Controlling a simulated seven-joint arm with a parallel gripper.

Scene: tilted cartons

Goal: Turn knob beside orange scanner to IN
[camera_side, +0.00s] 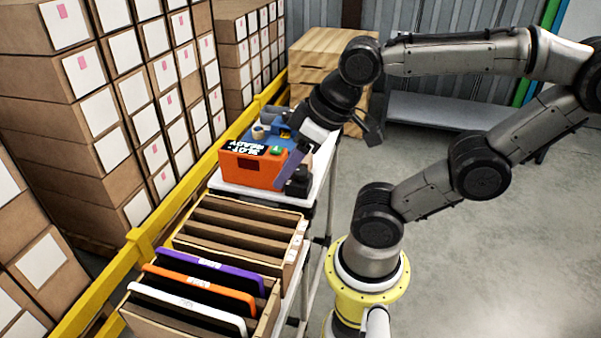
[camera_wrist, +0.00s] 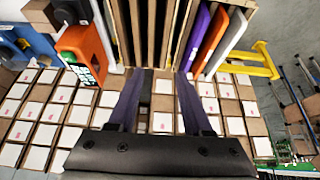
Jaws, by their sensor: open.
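The orange scanner (camera_side: 250,168) sits on the cart top in the side view, with a "SLOT: READY" label and a green button on top. It also shows at upper left in the wrist view (camera_wrist: 88,48). A small black part (camera_side: 298,183), apparently the knob, stands at the scanner's right; a dark part beside the scanner (camera_wrist: 72,11) shows in the wrist view. Its setting cannot be read. My gripper (camera_side: 327,165) is open and empty above the cart, its fingers spread wide. One finger overlaps the scanner's right side in the side view. Its fingertips (camera_wrist: 161,74) point toward the cartons in the wrist view.
A slotted carton (camera_side: 240,228) stands in front of the scanner. A nearer carton holds purple (camera_side: 212,270), orange (camera_side: 200,289) and white (camera_side: 188,310) panels. A yellow rail (camera_side: 190,192) and stacked boxes (camera_side: 130,90) line the left. Floor at right is clear.

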